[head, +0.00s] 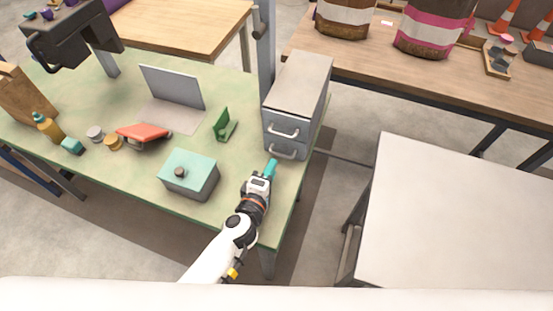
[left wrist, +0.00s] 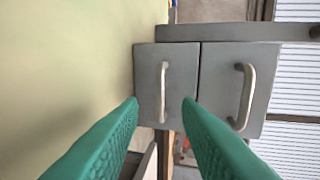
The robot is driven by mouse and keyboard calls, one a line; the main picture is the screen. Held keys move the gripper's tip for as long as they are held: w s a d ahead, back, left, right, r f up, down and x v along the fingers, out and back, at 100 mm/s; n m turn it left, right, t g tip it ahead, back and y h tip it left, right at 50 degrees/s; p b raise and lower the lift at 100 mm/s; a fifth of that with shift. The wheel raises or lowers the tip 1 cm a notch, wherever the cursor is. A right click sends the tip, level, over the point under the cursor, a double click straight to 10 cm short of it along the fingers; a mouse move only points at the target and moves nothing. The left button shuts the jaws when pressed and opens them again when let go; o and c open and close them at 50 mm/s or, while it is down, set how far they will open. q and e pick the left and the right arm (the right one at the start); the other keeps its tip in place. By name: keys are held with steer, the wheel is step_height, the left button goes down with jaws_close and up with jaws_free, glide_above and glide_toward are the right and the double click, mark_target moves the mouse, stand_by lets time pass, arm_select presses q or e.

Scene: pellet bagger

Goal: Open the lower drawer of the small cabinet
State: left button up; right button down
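The small grey cabinet (head: 303,78) stands at the right end of the green table, with two drawers that look shut. The lower drawer (head: 271,143) has a pale bar handle (head: 283,154). In the left wrist view the picture is turned, so the lower drawer (left wrist: 146,68) is on the left with its handle (left wrist: 163,92) upright, and the upper drawer (left wrist: 213,78) is on the right. My left gripper (head: 271,168) is just in front of the lower drawer. Its green fingers (left wrist: 161,104) are open, one on each side of the lower handle in the picture, with nothing between them. My right gripper is out of view.
A teal-topped box (head: 190,172) stands left of my left arm. A green bracket-like item (head: 225,124), a red-orange object (head: 142,132) and a grey panel (head: 172,88) are farther left on the green table (head: 105,165). A white table (head: 460,220) stands to the right, across a floor gap.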

arm_select(q)
steer(key=x, duration=0.5)
jaws_close()
